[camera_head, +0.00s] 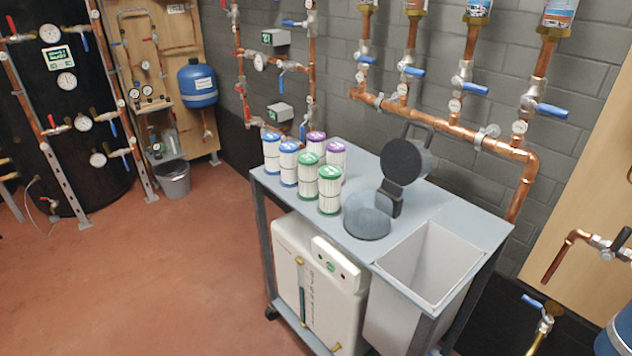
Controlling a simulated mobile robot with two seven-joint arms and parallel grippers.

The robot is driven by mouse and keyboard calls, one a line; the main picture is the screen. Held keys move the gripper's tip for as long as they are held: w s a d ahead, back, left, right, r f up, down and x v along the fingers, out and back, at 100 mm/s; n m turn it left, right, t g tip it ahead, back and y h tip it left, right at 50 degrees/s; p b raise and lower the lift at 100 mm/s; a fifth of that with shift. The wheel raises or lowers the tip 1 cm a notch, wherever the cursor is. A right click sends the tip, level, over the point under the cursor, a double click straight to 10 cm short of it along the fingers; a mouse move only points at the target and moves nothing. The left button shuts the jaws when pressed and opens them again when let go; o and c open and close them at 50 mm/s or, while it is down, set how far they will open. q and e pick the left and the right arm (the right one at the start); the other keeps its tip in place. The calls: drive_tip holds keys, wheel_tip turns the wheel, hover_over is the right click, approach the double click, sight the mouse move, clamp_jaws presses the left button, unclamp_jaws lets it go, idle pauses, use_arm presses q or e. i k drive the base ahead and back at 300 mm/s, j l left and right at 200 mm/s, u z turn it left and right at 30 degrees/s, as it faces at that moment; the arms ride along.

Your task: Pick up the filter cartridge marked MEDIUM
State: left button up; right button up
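Several white pleated filter cartridges stand upright in a group at the far left end of the grey cart top. Two have blue caps: a rear one (271,150) and a front one (289,163). Two have green caps: a rear one (308,178) and a front one (329,190). Two have purple caps, a left one (316,143) and a right one (336,156), partly hidden behind the green ones. Markings on them are too small to read, so I cannot tell which says MEDIUM. Neither of my grippers is in view.
A dark round housing (367,222) with a raised lid (401,162) stands right of the cartridges on the cart (440,207). A grey open bin (425,262) sits at its right end. A white canister (318,285) is below. Copper pipes line the wall behind. The red floor at left is clear.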

sight(308, 162)
drive_tip(key=i+j+z, duration=0.1)
drive_tip(key=j, duration=0.2)
drive_tip(key=i+j, duration=0.2)
drive_tip(key=i+j+z, duration=0.15)
drive_tip(key=j, duration=0.3)
drive_tip(key=i+j, duration=0.1)
drive_tip(key=j, duration=0.2)
drive_tip(key=i+j+z, duration=0.15)
drive_tip(key=j, duration=0.2)
